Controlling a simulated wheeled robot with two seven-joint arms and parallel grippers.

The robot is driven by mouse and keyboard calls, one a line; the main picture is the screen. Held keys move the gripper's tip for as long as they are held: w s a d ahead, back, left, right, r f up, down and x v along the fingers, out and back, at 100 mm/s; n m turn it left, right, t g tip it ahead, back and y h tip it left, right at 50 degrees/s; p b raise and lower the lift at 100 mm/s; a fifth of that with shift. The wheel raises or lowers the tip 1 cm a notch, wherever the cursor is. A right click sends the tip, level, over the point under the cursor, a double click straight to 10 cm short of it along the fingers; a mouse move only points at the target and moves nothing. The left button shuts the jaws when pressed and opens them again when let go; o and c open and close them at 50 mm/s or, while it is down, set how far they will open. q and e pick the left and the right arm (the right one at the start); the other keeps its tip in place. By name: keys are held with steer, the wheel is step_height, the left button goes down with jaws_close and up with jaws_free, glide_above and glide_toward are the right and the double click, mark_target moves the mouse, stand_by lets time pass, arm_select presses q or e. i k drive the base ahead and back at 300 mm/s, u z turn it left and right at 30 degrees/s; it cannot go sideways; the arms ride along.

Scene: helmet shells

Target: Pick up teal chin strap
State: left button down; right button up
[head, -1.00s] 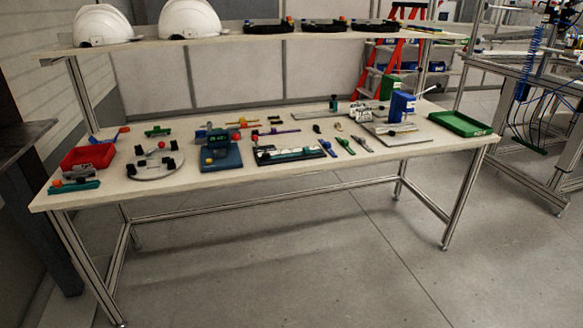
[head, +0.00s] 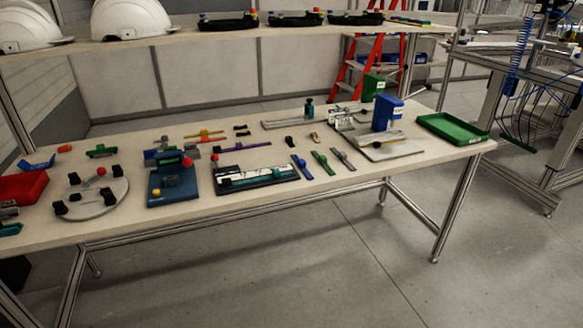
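A flat dark fixture board (head: 226,187) lies on the middle of the table, with white pieces and a thin teal strip (head: 262,180) along it; I cannot tell whether this strip is the chin strap. To its right lie a blue strap-like piece (head: 301,167), a green one (head: 323,162) and a grey one (head: 343,158), side by side and apart. A teal piece (head: 10,229) shows at the left edge, cut off by the frame. Neither of my grippers is in view.
A blue clamp fixture (head: 174,186), a round grey plate with black posts (head: 91,197) and a red bin (head: 20,187) stand to the left. A blue dispenser (head: 387,113) and a green tray (head: 452,128) are at the right. A shelf with white helmets (head: 130,18) overhangs the back.

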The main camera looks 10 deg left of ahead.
mark_target(227, 183)
steer(key=u, duration=0.2)
steer(key=i, duration=0.8)
steer(key=u, duration=0.6)
